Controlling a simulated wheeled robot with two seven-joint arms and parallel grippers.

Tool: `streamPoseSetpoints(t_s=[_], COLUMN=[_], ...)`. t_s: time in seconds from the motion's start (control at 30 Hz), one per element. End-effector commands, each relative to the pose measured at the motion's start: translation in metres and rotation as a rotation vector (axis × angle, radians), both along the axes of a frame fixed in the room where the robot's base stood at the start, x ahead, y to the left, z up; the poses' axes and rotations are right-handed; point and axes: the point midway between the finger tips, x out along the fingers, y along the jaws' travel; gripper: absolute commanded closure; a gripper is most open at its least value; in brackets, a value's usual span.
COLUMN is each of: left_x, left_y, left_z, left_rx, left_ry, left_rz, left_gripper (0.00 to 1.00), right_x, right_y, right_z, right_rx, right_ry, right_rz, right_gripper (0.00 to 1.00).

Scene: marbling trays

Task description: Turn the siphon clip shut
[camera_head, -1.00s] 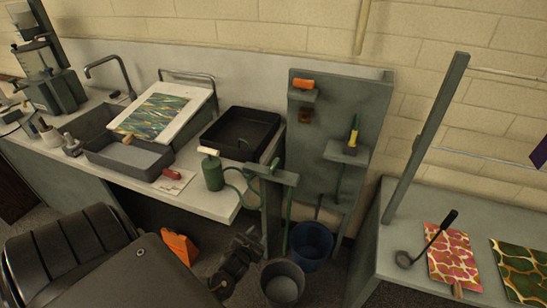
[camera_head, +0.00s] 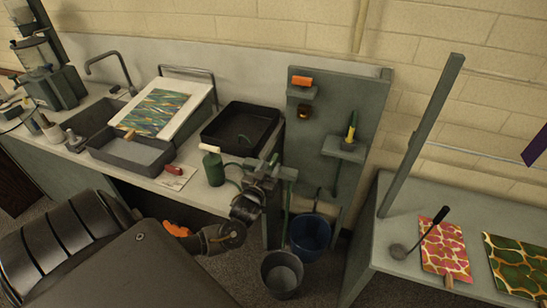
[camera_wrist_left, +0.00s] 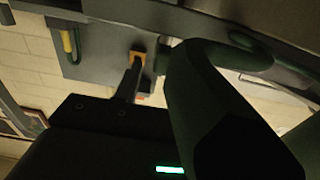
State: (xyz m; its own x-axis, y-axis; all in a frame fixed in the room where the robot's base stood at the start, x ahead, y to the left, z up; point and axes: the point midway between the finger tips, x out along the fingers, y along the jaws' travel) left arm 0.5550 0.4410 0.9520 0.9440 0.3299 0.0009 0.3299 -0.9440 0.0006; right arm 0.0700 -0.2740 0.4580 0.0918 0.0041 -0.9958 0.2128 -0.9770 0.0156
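The green siphon pump (camera_head: 213,168) with a white handle stands near the front edge of the counter. A green hose (camera_head: 287,215) hangs from a grey bracket (camera_head: 288,173) at the counter's right end toward the buckets. My left gripper (camera_head: 268,170) is at this bracket and covers part of it and the hose. In the left wrist view a large dark green curved hose (camera_wrist_left: 205,95) passes close in front of the camera. I cannot make out the clip, and whether the fingers touch anything is unclear. My right gripper is not in view.
A dark bucket (camera_head: 282,283) and a blue bucket (camera_head: 312,250) stand on the floor below. A black tray (camera_head: 275,137) lies behind the pump. The grey panel (camera_head: 365,90) with small shelves rises behind the bracket. A red-handled tool (camera_head: 174,170) lies by the front edge.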

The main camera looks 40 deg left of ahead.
Motion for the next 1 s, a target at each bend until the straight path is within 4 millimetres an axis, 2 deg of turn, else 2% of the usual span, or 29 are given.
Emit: streamPoseSetpoints(t_s=[0.1, 0.3, 0.7, 1.0], left_x=[0.021, 0.042, 0.047, 0.047], left_y=[0.007, 0.014, 0.016, 0.016], left_z=[0.003, 0.001, -0.001, -0.001], left_rx=[0.003, 0.001, 0.000, 0.000], left_ry=[0.000, 0.000, 0.001, 0.002], left_rz=[0.001, -0.001, -0.002, -0.001], left_gripper=[0.60, 0.60, 0.61, 1.00], right_x=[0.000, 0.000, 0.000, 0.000], right_y=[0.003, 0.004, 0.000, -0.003], right_z=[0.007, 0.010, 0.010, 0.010], right_rx=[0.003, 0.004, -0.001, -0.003], right_ry=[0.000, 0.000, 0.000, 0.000], right_rz=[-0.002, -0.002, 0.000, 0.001], right_gripper=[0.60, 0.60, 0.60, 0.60])
